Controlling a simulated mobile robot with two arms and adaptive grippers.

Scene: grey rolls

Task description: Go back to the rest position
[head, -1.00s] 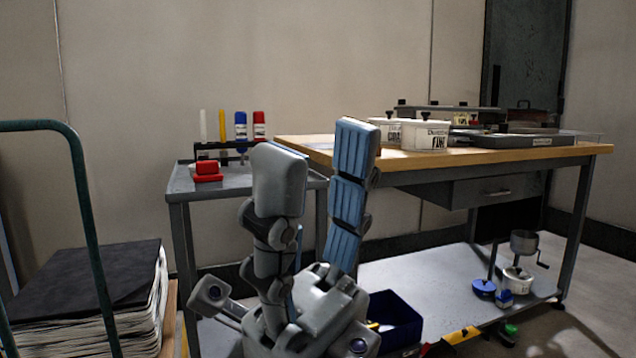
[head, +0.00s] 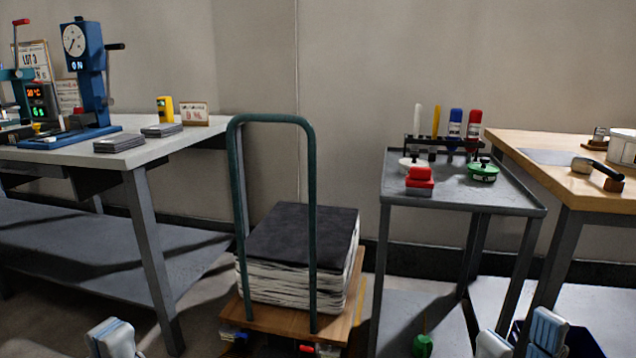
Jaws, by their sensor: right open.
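My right gripper (head: 520,338) shows at the bottom edge, right of the middle. Its two fingertips stand apart with nothing between them, in front of the lower part of the grey side cart. My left gripper (head: 112,338) shows at the bottom left, in front of the grey workbench. Only its fingertip end is in view, so its opening cannot be made out. Both grippers are low, and the picture's bottom edge cuts off the rest of them. I see nothing held in the right one.
A trolley (head: 276,318) with a green handle carries a stack of sheets (head: 290,275) between the grippers. A grey cart (head: 455,190) holds markers, a red block and a green-lidded pot (head: 483,172). A workbench (head: 60,155) with a blue press (head: 92,80) stands left, a wooden-topped table (head: 560,180) right.

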